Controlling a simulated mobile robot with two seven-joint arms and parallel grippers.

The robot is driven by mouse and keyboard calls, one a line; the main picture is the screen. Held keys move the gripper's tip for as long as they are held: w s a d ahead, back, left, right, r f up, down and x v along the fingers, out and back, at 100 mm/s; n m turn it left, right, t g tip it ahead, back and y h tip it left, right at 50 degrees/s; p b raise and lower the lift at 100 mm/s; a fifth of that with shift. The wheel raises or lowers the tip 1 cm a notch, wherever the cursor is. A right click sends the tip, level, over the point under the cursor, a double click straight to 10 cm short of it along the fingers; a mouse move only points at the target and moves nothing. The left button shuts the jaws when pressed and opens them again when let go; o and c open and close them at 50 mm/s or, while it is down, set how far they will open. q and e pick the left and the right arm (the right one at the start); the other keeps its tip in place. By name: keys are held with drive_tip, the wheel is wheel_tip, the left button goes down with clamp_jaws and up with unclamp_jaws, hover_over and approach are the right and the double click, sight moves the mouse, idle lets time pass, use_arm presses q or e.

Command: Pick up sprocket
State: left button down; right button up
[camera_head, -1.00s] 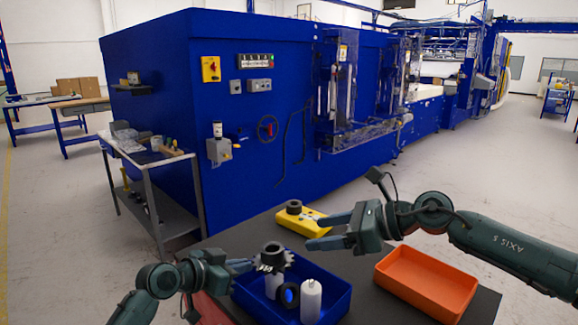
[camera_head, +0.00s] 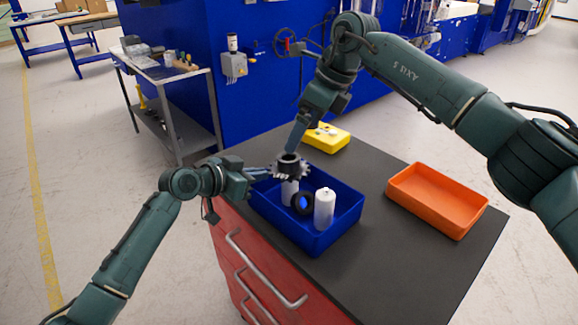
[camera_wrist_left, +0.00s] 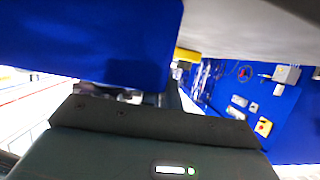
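The sprocket (camera_head: 291,168), a grey toothed wheel with a dark hub, is above the left back part of the blue bin (camera_head: 318,243). My left gripper (camera_head: 268,174) reaches it from the left, and its fingers appear shut on the sprocket's side. My right gripper (camera_head: 298,138) points down just behind and above the sprocket. Its fingers overlap in this view, so I cannot tell their opening or whether they touch it. In the left wrist view the blue bin (camera_wrist_left: 90,40) fills the upper left, and the fingertips are mostly hidden.
The blue bin holds white bottles (camera_head: 325,209) and a dark ring (camera_head: 303,203). An empty orange tray (camera_head: 437,200) stands right. The dark tabletop (camera_head: 400,262) is clear in front.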

sight(289, 157)
drive_tip(key=x, duration=0.9)
drive_tip(key=shift+w+a+f, duration=0.1)
drive_tip(key=shift+a, duration=0.1)
drive_tip(key=c, duration=1.2)
wheel_tip(289, 157, up, 12)
drive_tip(key=m+t+h, duration=0.2)
drive_tip(key=m+t, duration=0.2)
drive_tip(key=m, duration=0.5)
drive_tip(key=shift+c, duration=0.2)
wheel_tip(289, 157, down, 9)
drive_tip(key=shift+f, duration=0.15)
